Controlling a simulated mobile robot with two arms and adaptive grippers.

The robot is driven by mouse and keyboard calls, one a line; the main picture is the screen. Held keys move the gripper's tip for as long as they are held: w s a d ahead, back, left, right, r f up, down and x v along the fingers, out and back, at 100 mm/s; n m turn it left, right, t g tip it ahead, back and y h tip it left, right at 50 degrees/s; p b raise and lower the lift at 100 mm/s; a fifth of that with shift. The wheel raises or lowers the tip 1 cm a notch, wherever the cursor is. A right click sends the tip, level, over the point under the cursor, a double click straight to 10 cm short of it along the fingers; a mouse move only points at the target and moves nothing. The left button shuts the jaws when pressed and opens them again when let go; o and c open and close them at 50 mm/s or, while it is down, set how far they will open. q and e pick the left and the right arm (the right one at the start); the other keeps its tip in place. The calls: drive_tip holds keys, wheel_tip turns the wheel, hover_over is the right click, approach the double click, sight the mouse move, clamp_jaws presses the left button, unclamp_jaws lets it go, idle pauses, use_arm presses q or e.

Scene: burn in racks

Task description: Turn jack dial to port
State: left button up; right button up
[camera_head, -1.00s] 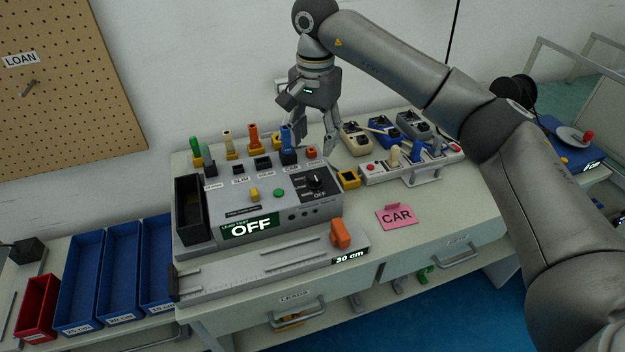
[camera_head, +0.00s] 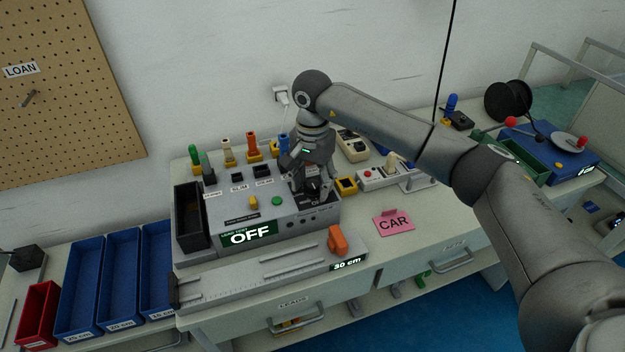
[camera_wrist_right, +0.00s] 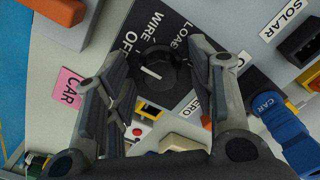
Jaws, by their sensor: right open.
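The black dial (camera_wrist_right: 165,75) sits on a black plate of the grey tester (camera_head: 290,222). In the right wrist view it has a white pointer mark angled up-left, roughly toward the OFF label. The tester's display (camera_head: 249,234) reads OFF. My left gripper is out of view.
Several coloured plugs (camera_head: 252,145) stand along the tester's back, one blue plug (camera_wrist_right: 283,122) close to my right finger. An orange slider (camera_head: 338,241) sits on the ruler in front. A pink CAR card (camera_head: 393,223) lies to the right, with bare bench around it.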

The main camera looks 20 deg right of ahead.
drive_tip(key=c, duration=1)
